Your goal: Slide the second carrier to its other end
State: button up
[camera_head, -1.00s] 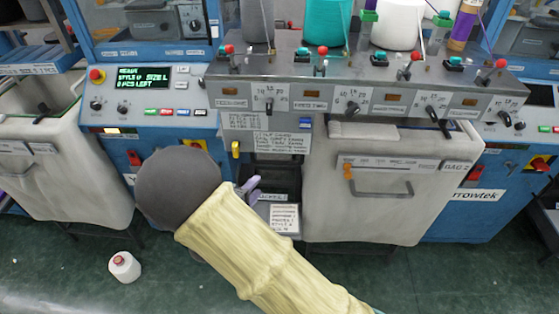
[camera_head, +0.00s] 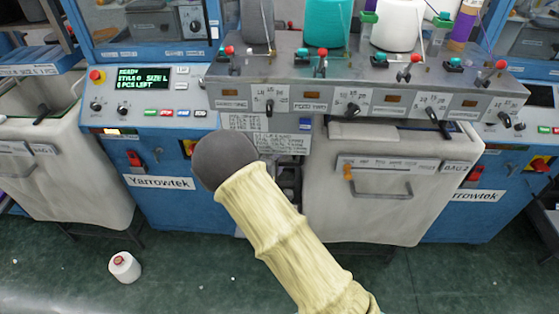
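A grey sloped panel (camera_head: 330,92) runs along the top of the machine with a row of units. Each unit has a red-balled lever on top and a label below. The second red-balled lever from the left (camera_head: 321,62) stands near a teal block (camera_head: 302,52), above a plate reading FEED TWO (camera_head: 311,106). Black knobs sit on the panel front, one at a scale plate (camera_head: 269,104). Which part is the second carrier I cannot tell for sure. My arm, in a pale yellow sleeve with a dark round joint, reaches up below the panel. My gripper's fingers are hidden.
A display panel (camera_head: 144,84) with buttons is at the left. A pale bin (camera_head: 390,205) with a handle hangs at the right, another (camera_head: 60,185) at the left.

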jog(key=shift+w, duration=0.15)
jog(key=shift+c, duration=0.5)
grip_shut()
jog(key=shift+r, duration=0.1)
